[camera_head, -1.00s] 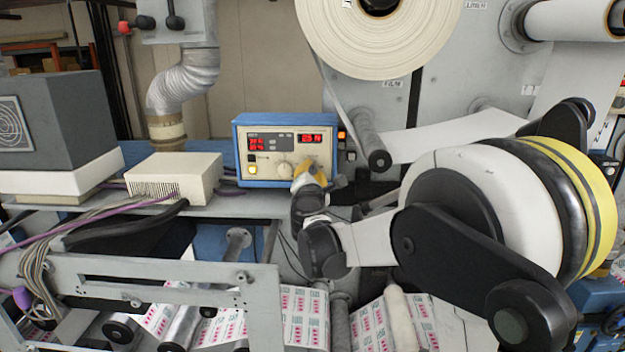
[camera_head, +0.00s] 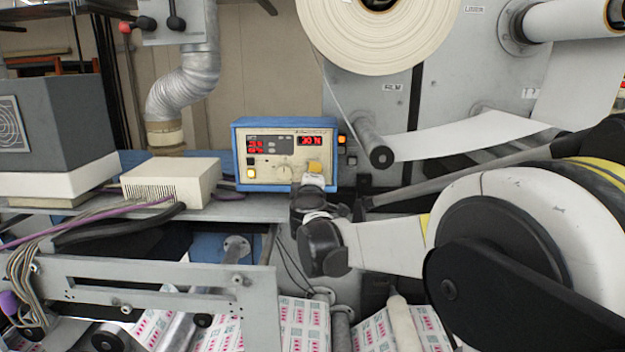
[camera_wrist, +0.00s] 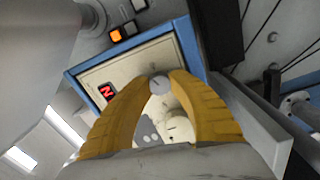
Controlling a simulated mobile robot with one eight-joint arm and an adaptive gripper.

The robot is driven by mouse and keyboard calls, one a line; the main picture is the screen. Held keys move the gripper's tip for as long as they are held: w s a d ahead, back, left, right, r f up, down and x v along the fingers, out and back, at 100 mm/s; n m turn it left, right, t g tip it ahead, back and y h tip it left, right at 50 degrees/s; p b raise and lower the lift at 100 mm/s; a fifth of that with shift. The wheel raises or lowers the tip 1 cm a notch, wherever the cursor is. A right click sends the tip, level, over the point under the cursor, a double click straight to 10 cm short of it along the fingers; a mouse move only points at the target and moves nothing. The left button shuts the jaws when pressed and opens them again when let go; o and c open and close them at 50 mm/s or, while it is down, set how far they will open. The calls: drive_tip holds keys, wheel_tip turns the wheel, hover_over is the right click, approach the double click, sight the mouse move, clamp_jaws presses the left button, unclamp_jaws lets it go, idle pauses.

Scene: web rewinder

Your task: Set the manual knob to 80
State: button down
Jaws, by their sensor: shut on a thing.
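The blue-framed control box (camera_head: 240,185) has a cream front panel with red displays. My gripper (camera_head: 314,167) is at the lower right of the panel, its yellow fingers covering that part. In the wrist view, the fingertips (camera_wrist: 160,82) are shut on a small round grey knob (camera_wrist: 160,86) with a dark pointer line. A larger pale round dial (camera_wrist: 180,128) lies between the fingers, nearer the wrist; it also shows in the head view (camera_head: 284,172). The right display (camera_head: 310,141) seems to begin with 30. The knob labels are too small to read.
A cream vented box (camera_head: 170,180) stands left of the control box on the grey shelf. A lit orange button (camera_head: 342,139) is just right of the control box. A roller (camera_head: 374,150) and a paper web (camera_head: 465,130) lie farther right, above my arm.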

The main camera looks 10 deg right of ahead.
drive_tip(key=shift+m+b, duration=0.55)
drive_tip(key=shift+m, duration=1.65)
drive_tip(key=c, duration=1.2)
unclamp_jaws()
drive_tip(key=shift+o, duration=0.2)
drive_tip(key=v, duration=1.2)
drive_tip(key=shift+d+f, duration=0.1)
